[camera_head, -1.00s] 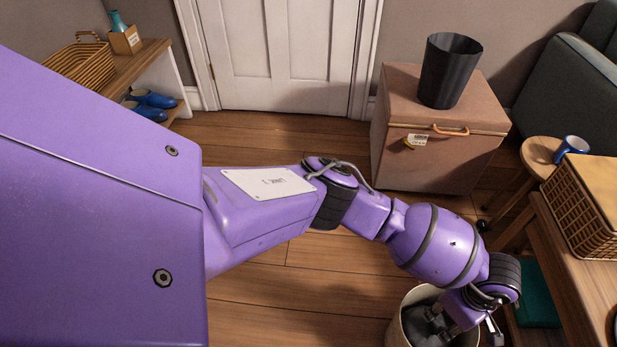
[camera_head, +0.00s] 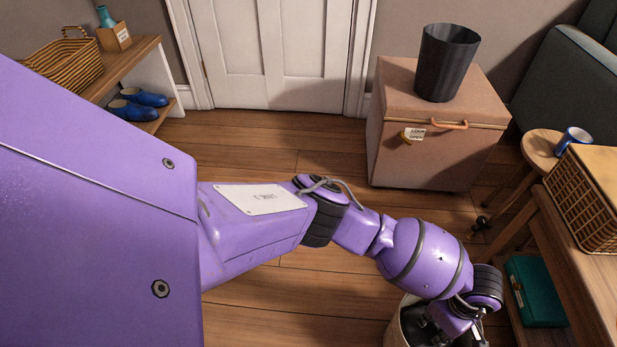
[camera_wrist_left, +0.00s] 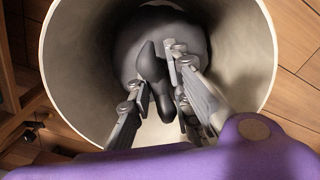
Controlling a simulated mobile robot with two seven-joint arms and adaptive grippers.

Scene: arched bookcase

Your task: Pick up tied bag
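The tied bag is dark grey and sits inside a round pale bin. In the left wrist view the bag (camera_wrist_left: 125,45) lies in the bin (camera_wrist_left: 262,75), with its knotted ends pointing up toward the camera. My left gripper (camera_wrist_left: 160,75) reaches into the bin with its fingers apart, on either side of the knotted ends. I cannot tell whether the fingers touch them. In the head view the bin (camera_head: 397,330) stands on the floor at the bottom edge, partly hidden by my left arm, and the bag is mostly hidden. My right gripper is out of view.
A pink chest (camera_head: 425,155) with a black bin (camera_head: 447,62) on top stands behind. The floor at centre is clear.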

